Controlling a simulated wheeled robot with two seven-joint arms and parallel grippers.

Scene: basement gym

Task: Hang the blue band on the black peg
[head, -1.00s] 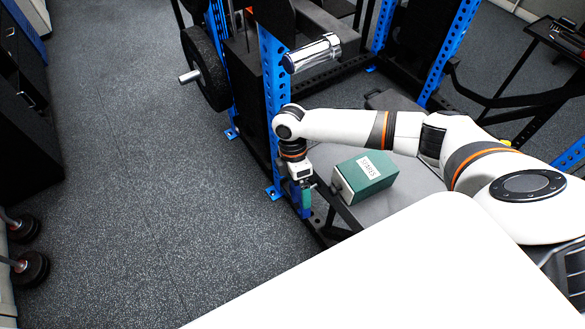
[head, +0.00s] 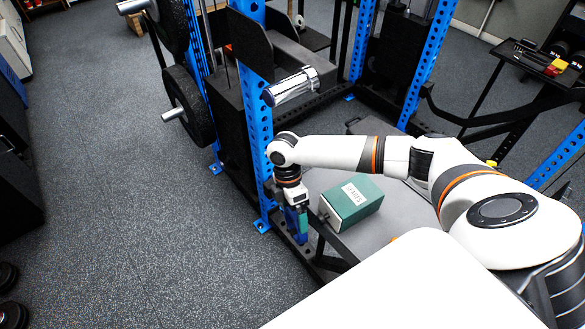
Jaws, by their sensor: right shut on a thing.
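My right gripper (head: 296,212) points down in the head view, beside the foot of the near blue rack upright (head: 257,130). It is shut on a blue strip, which looks like the blue band (head: 291,222). The strip hangs down from the fingers, with a green patch against its right side. I cannot tell whether the strip touches the rack's base behind it. I cannot pick out the black peg for certain. My left gripper is out of view.
A green box (head: 352,201) with a white label lies on the grey bench right of my gripper. A chrome cylinder (head: 290,87) juts from the upright above my forearm. Weight plates (head: 188,105) hang on the rack's left.

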